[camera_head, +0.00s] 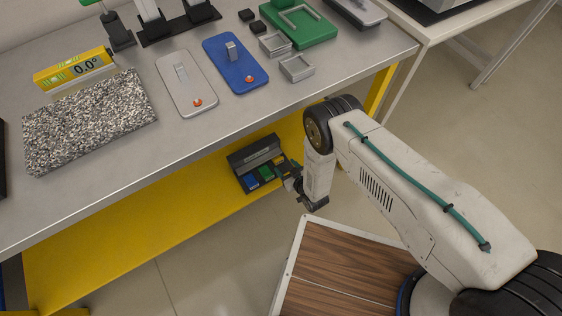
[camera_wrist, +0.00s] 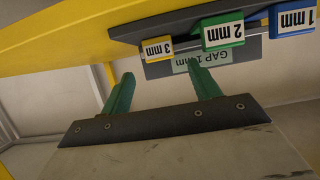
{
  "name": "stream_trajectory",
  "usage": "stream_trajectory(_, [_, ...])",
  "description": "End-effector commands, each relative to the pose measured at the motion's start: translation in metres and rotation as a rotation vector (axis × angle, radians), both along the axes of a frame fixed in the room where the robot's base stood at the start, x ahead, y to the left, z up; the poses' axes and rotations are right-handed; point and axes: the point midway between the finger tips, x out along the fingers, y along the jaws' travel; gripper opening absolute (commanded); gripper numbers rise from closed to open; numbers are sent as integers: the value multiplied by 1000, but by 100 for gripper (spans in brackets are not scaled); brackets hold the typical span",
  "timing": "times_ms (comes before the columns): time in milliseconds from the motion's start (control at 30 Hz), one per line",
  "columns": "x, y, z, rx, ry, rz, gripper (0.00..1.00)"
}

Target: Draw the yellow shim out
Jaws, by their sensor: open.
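The yellow shim (camera_wrist: 157,48), its end marked "3 mm", shows upside down in the wrist view, in a dark holder (camera_wrist: 180,20). Its end sticks out of the holder. In the head view the holder (camera_head: 247,151) is at the yellow lower level under the bench, with the yellow shim (camera_head: 280,160) at its right end, close to my gripper (camera_head: 288,174). My gripper's green fingers (camera_wrist: 162,72) are open and empty. The yellow end lies ahead of the gap between the fingertips, with no visible contact. The shim's inner part is hidden.
A green "2 mm" shim (camera_wrist: 223,33) and a blue "1 mm" shim (camera_wrist: 296,19) sit beside the yellow one. A grey plate marked "GAP 1 mm" (camera_wrist: 235,58) is behind the right finger. The bench top (camera_head: 120,180) overhangs the holder's area.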

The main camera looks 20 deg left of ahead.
Motion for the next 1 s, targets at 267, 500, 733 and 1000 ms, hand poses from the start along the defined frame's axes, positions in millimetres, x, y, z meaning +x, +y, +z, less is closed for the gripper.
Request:
stream_trajectory(267, [24, 29, -17, -1, 1, 0, 62])
stream_trajectory(500, [31, 36, -21, -2, 3, 0, 62])
stream_trajectory(733, [31, 36, -20, -2, 3, 0, 45])
stream_trajectory(1000, [28, 36, -21, -3, 3, 3, 0])
